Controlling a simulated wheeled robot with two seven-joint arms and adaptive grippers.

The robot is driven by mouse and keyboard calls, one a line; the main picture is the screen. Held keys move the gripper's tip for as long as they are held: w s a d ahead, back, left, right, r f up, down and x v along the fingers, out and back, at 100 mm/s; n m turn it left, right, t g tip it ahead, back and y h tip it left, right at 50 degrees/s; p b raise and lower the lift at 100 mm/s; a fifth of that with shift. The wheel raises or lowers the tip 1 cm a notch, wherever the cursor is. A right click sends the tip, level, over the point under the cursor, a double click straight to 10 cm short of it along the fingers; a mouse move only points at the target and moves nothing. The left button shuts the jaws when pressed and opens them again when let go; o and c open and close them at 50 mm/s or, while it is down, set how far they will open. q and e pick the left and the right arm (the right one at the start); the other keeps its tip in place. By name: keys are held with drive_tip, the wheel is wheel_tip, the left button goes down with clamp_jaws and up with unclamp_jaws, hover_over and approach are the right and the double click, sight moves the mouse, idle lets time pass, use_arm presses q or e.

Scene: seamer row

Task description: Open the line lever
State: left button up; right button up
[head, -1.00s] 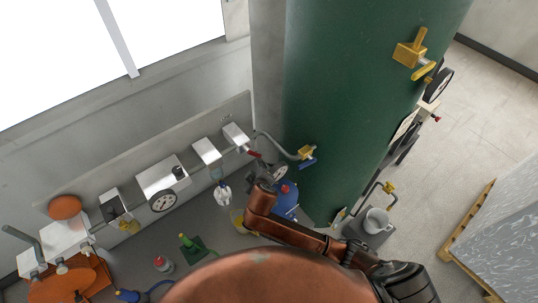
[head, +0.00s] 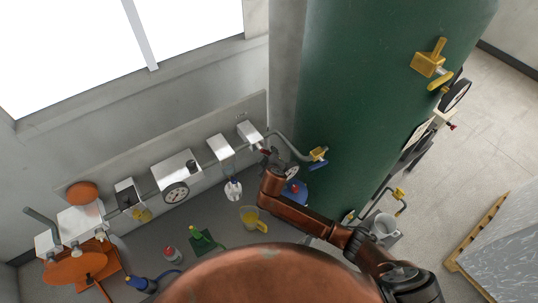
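A pipe runs along the wall panel and bends to a brass valve (head: 318,153) with a blue lever (head: 318,165) beside the green tank (head: 380,100). A small red part (head: 265,151) sits on the pipe run below the rightmost white box; I cannot tell which of these levers is the line lever. My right arm reaches in from the lower right. My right gripper (head: 268,160) is dark and small, at the pipe close to the red part. Its fingers are mostly hidden by the copper-coloured wrist, so contact and opening are unclear. My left gripper is out of view.
A gauge box (head: 178,170) and white boxes line the panel at left. A yellow jug (head: 253,219), a green bottle (head: 202,238) and a red-capped bottle (head: 172,255) stand below. A grey mug (head: 383,228) is right of my arm.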

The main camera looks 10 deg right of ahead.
clamp_jaws()
idle(0.6)
